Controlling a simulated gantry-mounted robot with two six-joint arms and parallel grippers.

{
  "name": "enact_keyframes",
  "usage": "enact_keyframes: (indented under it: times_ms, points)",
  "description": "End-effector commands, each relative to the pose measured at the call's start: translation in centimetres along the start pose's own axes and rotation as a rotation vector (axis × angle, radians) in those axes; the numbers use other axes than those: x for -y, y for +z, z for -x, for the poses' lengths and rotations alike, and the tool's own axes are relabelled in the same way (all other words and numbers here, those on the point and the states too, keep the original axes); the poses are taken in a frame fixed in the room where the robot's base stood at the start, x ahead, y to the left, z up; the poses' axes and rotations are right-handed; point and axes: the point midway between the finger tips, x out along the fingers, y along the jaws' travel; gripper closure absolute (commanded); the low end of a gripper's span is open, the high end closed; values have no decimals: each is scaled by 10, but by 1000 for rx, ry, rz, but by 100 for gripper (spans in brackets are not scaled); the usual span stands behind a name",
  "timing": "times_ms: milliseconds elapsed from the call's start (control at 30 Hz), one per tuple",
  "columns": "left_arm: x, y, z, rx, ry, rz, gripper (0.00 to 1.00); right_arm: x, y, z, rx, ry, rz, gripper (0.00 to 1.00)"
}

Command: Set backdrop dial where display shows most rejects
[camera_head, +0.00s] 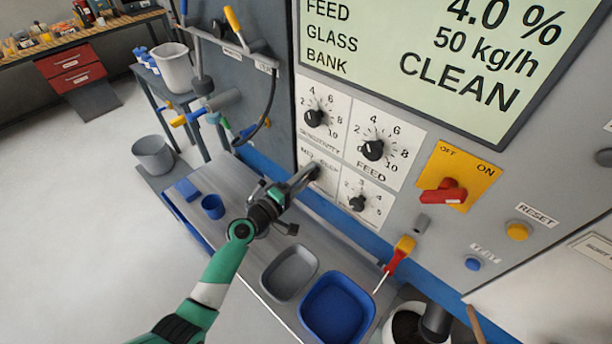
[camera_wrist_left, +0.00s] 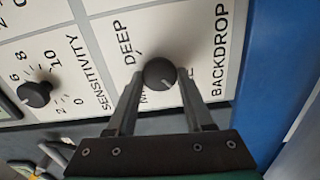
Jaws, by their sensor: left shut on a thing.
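The backdrop dial (camera_wrist_left: 160,73) is a dark round knob on a white panel, with "DEEP" and "BACKDROP" printed near it. Its light pointer mark faces the lower right in the wrist view. My left gripper (camera_wrist_left: 161,76) is shut on it, one finger at each side. In the head view my left gripper (camera_head: 312,173) reaches the panel and mostly covers this dial and its labels. The display (camera_head: 420,60) reads "FEED GLASS BANK", "4.0 %", "50 kg/h" and "CLEAN"; its top is cut off. My right gripper is not in view.
Close by are the sensitivity dial (camera_head: 314,117), feed dial (camera_head: 373,150) and another dial (camera_head: 357,203). A red switch (camera_head: 445,193) and yellow reset button (camera_head: 518,231) are to the right.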

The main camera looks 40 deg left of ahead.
Motion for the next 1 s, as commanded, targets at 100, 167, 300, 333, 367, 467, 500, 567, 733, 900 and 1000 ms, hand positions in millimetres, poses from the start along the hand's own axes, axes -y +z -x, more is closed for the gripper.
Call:
enact_keyframes:
  times_ms: [100,167,300,333,367,467,500,567,733,900,1000]
  points:
    - [0,0,0,0,1,-1,100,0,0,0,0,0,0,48]
    - [-1,0,0,0,1,-1,100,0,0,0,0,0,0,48]
    - [0,0,0,0,1,-2,28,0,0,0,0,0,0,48]
    - [0,0,0,0,1,-2,23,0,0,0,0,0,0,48]
    - [0,0,0,0,1,-2,20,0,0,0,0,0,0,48]
    - [0,0,0,0,1,-2,20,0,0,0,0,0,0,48]
    - [0,0,0,0,0,-2,20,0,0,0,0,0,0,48]
    - [0,0,0,0,0,-2,20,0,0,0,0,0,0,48]
    - [0,0,7,0,-1,-2,20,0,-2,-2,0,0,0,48]
    - [0,-1,40,-2,-2,-1,20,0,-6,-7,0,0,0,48]
    - [-1,0,65,-2,-2,-1,20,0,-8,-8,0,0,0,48]
